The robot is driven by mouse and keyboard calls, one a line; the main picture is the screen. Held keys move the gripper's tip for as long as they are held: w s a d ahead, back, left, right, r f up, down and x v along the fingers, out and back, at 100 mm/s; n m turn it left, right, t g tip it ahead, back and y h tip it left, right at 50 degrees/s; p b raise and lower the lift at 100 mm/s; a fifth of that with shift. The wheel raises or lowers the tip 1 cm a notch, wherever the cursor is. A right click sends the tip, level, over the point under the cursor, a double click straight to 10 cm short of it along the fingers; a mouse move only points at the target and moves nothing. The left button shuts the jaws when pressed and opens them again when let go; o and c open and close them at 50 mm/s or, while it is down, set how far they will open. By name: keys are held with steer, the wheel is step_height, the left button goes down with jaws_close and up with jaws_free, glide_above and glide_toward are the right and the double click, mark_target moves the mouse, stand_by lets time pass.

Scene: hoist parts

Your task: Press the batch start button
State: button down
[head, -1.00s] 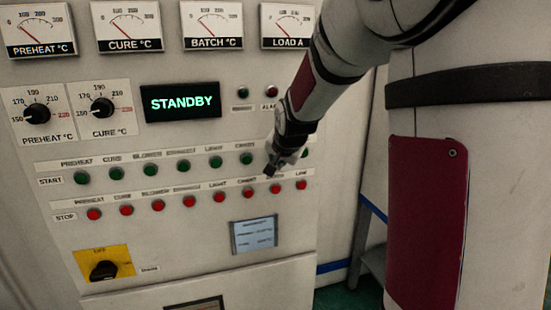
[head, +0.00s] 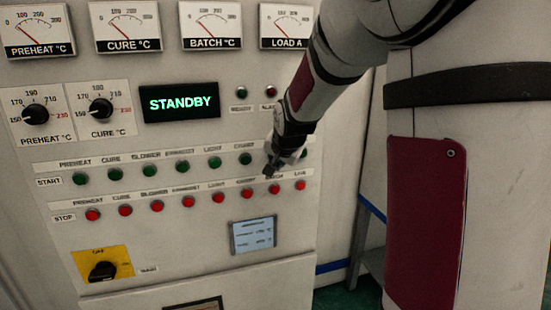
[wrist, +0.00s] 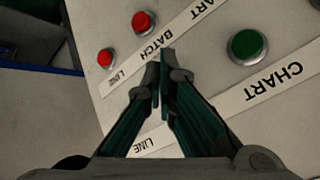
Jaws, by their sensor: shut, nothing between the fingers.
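The start row of green buttons runs across the panel (head: 335,120) in the head view. The batch start button lies behind my gripper (head: 270,171) and is hidden in both views. Its neighbours are the green chart button (head: 246,158) on the left and the partly covered green line button (head: 304,153) on the right. In the wrist view my gripper (wrist: 161,62) is shut and empty, its tips over the panel between the green chart button (wrist: 248,46) and the red batch stop button (wrist: 143,22). I cannot tell whether the tips touch anything.
A row of red stop buttons (head: 188,202) lies just below the green ones. The display (head: 180,102) reads STANDBY.

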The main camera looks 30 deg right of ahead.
steer(key=shift+w, duration=0.1)
steer(key=shift+w+d, duration=0.1)
steer(key=shift+w, duration=0.2)
steer(key=shift+w+d+b, duration=0.15)
steer(key=shift+w+b, duration=0.2)
steer(key=shift+w, duration=0.1)
stand_by(0.9)
stand_by(0.3)
steer(key=shift+s+a, duration=0.25)
steer(key=shift+s, duration=0.6)
steer(key=s, duration=0.2)
steer(key=s+a+p, duration=0.1)
steer(key=s, duration=0.1)
steer(key=shift+s+a, duration=0.2)
steer(key=shift+s, duration=0.2)
stand_by(0.5)
